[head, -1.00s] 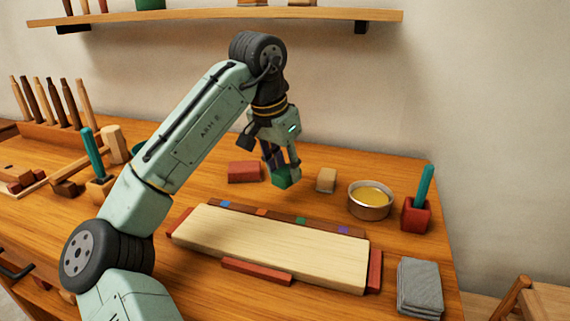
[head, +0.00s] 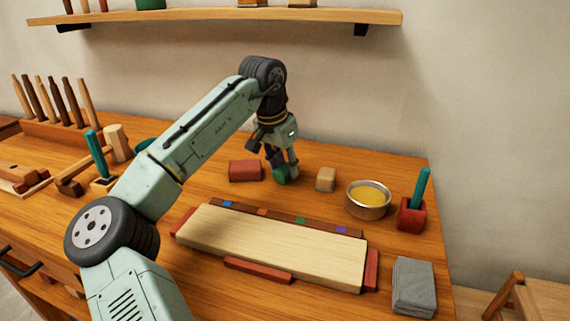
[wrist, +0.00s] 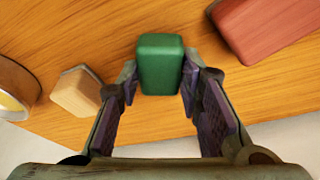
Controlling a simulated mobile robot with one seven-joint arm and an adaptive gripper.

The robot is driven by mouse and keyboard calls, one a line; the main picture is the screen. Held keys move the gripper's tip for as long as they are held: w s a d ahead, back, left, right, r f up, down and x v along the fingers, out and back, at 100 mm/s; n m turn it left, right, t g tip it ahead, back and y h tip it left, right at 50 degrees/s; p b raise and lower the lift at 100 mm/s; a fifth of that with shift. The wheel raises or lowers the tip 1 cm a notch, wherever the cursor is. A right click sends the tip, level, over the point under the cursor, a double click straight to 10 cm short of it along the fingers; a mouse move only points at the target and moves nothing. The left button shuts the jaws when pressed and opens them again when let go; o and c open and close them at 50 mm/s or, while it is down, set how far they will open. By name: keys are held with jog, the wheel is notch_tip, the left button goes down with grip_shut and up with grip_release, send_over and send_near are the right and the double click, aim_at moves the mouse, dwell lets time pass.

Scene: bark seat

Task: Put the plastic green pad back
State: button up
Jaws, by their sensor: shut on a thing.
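The green pad (head: 281,175) is a small rounded block between the fingers of my gripper (head: 282,167). It sits at the back of the bench, between a red block (head: 245,170) and a beige block (head: 326,179). In the wrist view the pad (wrist: 160,62) lies between the two dark fingertips (wrist: 160,80), which are shut on its sides. It is close to the bench top; I cannot tell whether it touches it. One finger hides part of it in the head view.
A pale board (head: 275,245) with red stops and a strip of coloured squares lies in front. A metal bowl of yellow stuff (head: 368,200), a red holder with a teal handle (head: 412,213) and grey sheets (head: 414,286) stand right. A shelf (head: 220,18) hangs above.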

jog(key=shift+f, duration=0.1)
jog(key=o, duration=1)
jog(key=v, duration=1.2)
jog(key=shift+b, duration=0.35)
